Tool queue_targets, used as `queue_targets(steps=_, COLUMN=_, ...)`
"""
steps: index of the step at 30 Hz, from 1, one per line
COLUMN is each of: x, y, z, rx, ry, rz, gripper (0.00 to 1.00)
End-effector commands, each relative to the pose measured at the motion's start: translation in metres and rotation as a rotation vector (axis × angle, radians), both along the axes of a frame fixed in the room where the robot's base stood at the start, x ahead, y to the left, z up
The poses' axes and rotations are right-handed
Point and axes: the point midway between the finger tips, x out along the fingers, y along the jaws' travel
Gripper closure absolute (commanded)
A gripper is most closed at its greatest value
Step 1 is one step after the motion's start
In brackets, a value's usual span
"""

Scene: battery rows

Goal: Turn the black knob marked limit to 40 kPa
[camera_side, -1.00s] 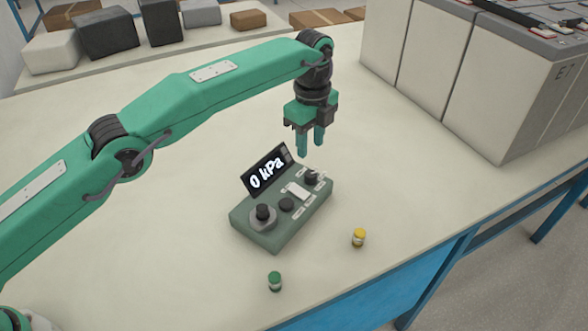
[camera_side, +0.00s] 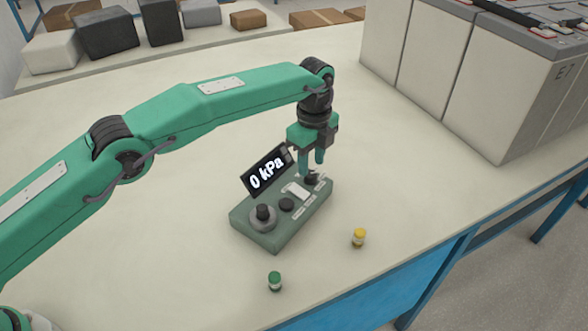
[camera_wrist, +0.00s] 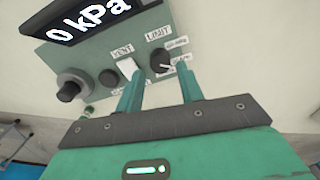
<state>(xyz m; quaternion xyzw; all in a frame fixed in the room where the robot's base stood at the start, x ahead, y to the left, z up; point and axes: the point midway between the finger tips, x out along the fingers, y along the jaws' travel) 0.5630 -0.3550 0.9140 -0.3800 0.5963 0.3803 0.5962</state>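The green control box (camera_side: 270,240) stands on the table, and its tilted display (camera_side: 267,171) reads 0 kPa. The black knob marked LIMIT (camera_wrist: 161,61) is at the right end of the panel in the wrist view, with a pale pointer line and small labels around it. It also shows in the side view (camera_side: 311,177), partly hidden by a fingertip. My gripper (camera_side: 312,168) is open and points down just above this knob. In the wrist view my gripper (camera_wrist: 159,72) has one finger toward each side of the knob. I cannot tell whether they touch it.
Beside the knob sit a white switch marked VENT (camera_wrist: 128,66), a small black knob (camera_wrist: 108,77) and a larger knob on a grey collar (camera_wrist: 70,86). A green-capped vial (camera_side: 275,281) and a yellow-capped vial (camera_side: 359,237) stand in front. Large battery cases (camera_side: 490,85) stand at right.

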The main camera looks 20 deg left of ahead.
Motion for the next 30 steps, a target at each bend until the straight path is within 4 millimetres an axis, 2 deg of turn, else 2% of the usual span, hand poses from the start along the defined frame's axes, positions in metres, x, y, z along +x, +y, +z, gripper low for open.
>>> queue_targets(steps=3, x=-0.001, y=0.0, z=-0.015, rx=0.001, ry=0.002, rz=0.0, gripper=0.63)
queue_targets(steps=9, x=0.0, y=0.0, z=-0.031, rx=0.0, ry=0.0, rz=0.0, gripper=0.63)
queue_targets(steps=20, x=0.0, y=0.0, z=-0.035, rx=0.0, ry=0.0, rz=0.0, gripper=0.63)
queue_targets(steps=25, x=0.0, y=0.0, z=-0.035, rx=0.0, ry=0.0, rz=0.0, gripper=0.92)
queue_targets(steps=30, x=0.0, y=0.0, z=-0.035, rx=0.0, ry=0.001, rz=0.002, gripper=0.94)
